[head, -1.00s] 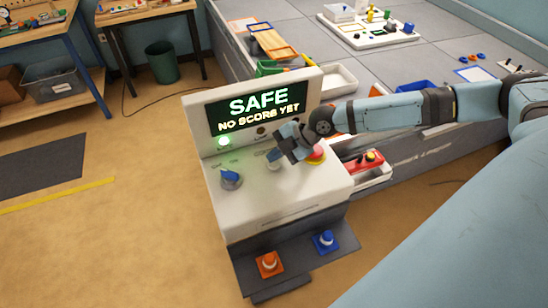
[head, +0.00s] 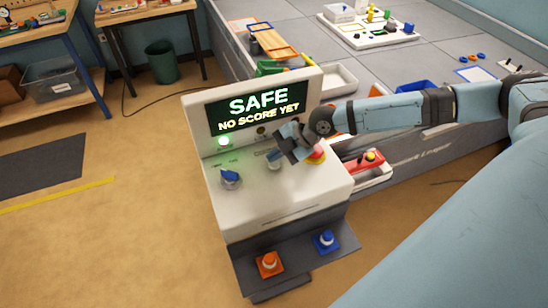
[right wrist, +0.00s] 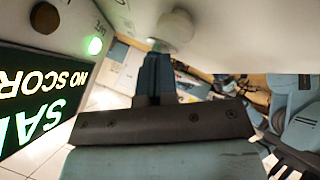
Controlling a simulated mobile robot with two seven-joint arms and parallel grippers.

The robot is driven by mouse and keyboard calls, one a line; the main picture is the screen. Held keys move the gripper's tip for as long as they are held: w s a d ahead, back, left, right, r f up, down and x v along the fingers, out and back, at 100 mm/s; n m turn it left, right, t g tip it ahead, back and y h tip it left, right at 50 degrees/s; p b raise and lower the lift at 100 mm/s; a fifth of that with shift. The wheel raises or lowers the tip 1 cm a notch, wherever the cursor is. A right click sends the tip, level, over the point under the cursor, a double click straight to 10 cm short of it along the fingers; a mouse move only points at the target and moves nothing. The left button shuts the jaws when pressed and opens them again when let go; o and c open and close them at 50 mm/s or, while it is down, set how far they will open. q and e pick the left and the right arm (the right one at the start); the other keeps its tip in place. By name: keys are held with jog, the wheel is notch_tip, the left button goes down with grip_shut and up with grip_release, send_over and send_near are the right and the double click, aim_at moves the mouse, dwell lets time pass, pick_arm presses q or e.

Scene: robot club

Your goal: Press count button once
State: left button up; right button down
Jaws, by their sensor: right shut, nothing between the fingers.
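The console (head: 285,205) has a sloped white top with several controls. A pale round button (head: 274,166) sits in the middle of that top, partly behind my right gripper (head: 272,155). I cannot read its label. In the right wrist view a pale round button (right wrist: 176,26) is just beyond the closed fingertips (right wrist: 157,56). The right gripper is shut and empty, its tips close to the button; I cannot tell whether they touch. The screen (head: 258,107) reads "SAFE, NO SCORE YET". My left gripper is not in view.
A blue knob (head: 230,177) is left of the gripper and a red button (head: 316,155) is close to its right. A green lamp (head: 223,141) is lit below the screen. Orange (head: 268,263) and blue (head: 325,240) controls sit on the lower shelf.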

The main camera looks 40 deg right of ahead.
aim_at(275, 165)
jog(key=shift+f, duration=0.4)
jog(key=shift+f+b, duration=0.5)
jog(key=shift+b, duration=0.1)
dwell(0.7)
jog(key=shift+r, duration=0.15)
jog(key=shift+r+p, duration=0.65)
jog(key=shift+r, duration=0.15)
jog(key=shift+r+p, duration=1.75)
jog(key=shift+r, duration=0.8)
